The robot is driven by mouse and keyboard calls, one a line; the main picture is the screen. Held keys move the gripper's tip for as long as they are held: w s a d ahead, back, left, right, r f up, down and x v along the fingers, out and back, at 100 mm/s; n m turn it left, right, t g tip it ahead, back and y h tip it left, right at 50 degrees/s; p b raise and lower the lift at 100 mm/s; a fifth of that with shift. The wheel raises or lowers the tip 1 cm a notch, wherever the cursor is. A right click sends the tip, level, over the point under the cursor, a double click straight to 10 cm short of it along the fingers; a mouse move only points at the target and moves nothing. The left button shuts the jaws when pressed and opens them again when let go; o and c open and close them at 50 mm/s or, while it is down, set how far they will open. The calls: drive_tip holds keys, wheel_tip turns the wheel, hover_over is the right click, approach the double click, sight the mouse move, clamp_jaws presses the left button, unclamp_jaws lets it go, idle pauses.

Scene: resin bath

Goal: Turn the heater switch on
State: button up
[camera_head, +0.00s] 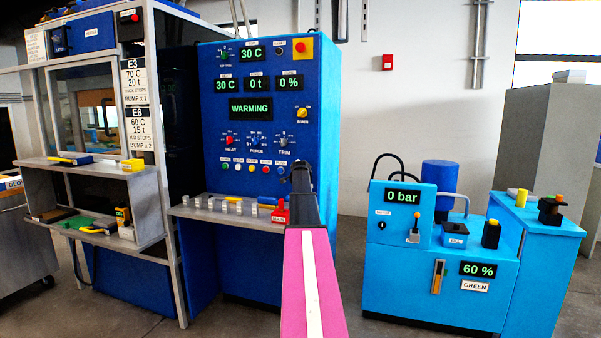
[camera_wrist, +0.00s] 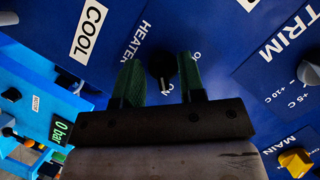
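The heater switch (camera_wrist: 161,64) is a small round black knob with a white pointer on a blue panel, beside the word HEATER in the wrist view. My gripper (camera_wrist: 160,75) has its two green fingers apart, one on each side of the knob. The right finger is close to the knob; I cannot tell whether either finger touches it. The right finger partly covers a position label. In the head view my gripper (camera_head: 300,175) is at the right edge of the blue control panel (camera_head: 215,120), and the switch is hidden there.
The panel's display (camera_head: 250,108) reads WARMING. The TRIM knob (camera_wrist: 310,70) and yellow MAIN knob (camera_wrist: 296,161) are to the right in the wrist view. A shelf (camera_head: 190,211) with small metal pieces is below the panel. A light-blue cabinet (camera_head: 400,270) stands at right, with bare floor between.

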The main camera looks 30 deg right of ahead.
drive_tip(key=shift+s+a, duration=0.1)
drive_tip(key=shift+a, duration=0.05)
drive_tip(key=v, duration=1)
drive_tip(key=shift+s, duration=0.25)
drive_tip(key=shift+a, duration=0.15)
